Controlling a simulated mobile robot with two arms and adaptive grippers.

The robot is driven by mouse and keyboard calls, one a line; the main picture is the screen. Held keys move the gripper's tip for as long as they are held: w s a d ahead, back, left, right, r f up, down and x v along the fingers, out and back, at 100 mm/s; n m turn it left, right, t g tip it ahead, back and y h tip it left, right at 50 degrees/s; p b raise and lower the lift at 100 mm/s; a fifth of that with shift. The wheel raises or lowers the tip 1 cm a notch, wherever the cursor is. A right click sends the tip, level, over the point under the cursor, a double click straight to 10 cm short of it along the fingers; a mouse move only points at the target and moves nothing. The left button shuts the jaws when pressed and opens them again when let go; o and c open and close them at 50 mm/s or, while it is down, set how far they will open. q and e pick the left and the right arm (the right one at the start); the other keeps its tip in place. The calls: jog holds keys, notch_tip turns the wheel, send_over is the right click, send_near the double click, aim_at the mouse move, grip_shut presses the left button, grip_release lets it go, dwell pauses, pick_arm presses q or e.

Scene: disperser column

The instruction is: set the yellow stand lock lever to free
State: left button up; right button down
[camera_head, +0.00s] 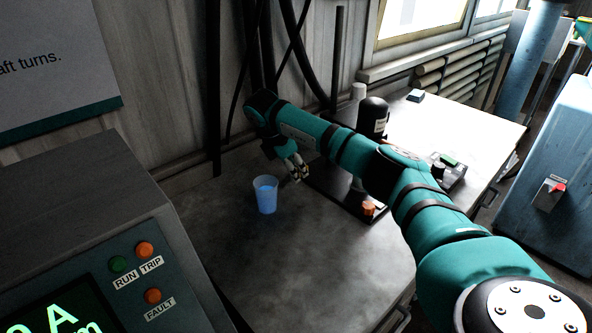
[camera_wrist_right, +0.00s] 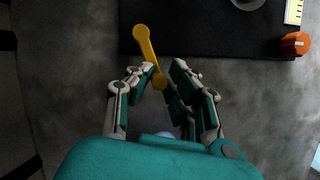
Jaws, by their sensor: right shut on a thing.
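The yellow stand lock lever (camera_wrist_right: 148,50) shows in the right wrist view as a bar with round ends, beside the edge of the dark stand base plate (camera_wrist_right: 210,30). Its lower end lies between the fingers of my right gripper (camera_wrist_right: 166,78), which are shut on it. In the head view my right gripper (camera_head: 299,172) is low over the bench at the plate's left end and hides the lever. The base plate (camera_head: 325,192) carries an upright with a black motor-like head (camera_head: 373,118), partly behind my arm. My left gripper is not in view.
A blue cup (camera_head: 265,195) stands on the bench close to the left of my right gripper. An orange knob (camera_head: 370,208) sits at the plate's front. A display panel (camera_head: 130,270) stands front left. A small box (camera_head: 448,172) lies right. The front bench is clear.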

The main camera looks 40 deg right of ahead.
jog(key=shift+f, duration=0.2)
jog(key=c, duration=1.3)
grip_release()
jog(key=shift+w, duration=0.1)
jog(key=shift+r, duration=0.1)
jog(key=v, duration=1.1)
jog(key=shift+a+r, duration=0.1)
jog(key=shift+r, duration=0.25)
